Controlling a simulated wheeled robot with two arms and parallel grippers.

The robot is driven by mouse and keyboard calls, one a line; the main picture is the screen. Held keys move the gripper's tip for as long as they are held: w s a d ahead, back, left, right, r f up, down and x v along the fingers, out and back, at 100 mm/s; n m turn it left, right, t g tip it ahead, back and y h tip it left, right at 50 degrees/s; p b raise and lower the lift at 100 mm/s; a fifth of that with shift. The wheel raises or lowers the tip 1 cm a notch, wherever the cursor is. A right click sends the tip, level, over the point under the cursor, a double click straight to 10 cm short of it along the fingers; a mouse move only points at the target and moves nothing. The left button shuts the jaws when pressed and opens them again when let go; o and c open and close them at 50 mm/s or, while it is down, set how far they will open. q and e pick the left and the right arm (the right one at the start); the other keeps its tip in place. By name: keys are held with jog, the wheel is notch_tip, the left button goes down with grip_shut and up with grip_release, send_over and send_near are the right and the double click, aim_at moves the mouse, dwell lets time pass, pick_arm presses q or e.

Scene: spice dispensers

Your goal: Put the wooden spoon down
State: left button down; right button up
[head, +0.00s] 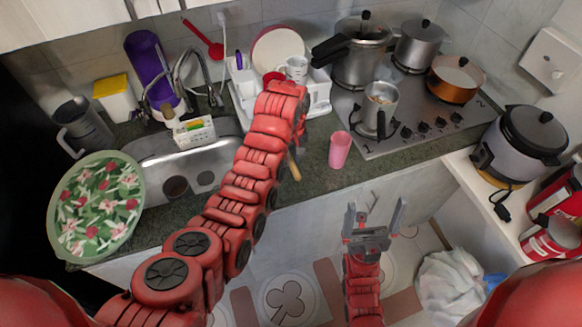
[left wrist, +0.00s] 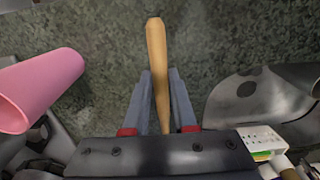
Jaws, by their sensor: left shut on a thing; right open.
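The wooden spoon (left wrist: 156,50) is between the fingers of my left gripper (left wrist: 160,73), which is shut on it. Its pale handle points up the left wrist view, over the dark green countertop (left wrist: 210,40). In the head view a short piece of the spoon (head: 294,166) shows beside my left arm, near the counter's front edge. My left arm hides the left gripper there. I cannot tell whether the spoon touches the counter. My right gripper (head: 376,218) is open and empty, low in front of the cabinets.
A pink cup (head: 340,150) stands on the counter right of the spoon; it also shows in the left wrist view (left wrist: 40,90). The sink (head: 180,170) is to the left. The stove (head: 430,120) with pots is to the right. A dish rack (head: 318,92) stands behind.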

pick_arm(q)
jog(key=shift+w+a, duration=0.1)
notch_tip(320, 180, down, 3)
jog(key=p, duration=0.2)
jog(key=shift+p, duration=0.35)
jog(key=shift+f, duration=0.2)
jog(key=shift+f, duration=0.15)
jog(key=c, duration=0.7)
grip_release()
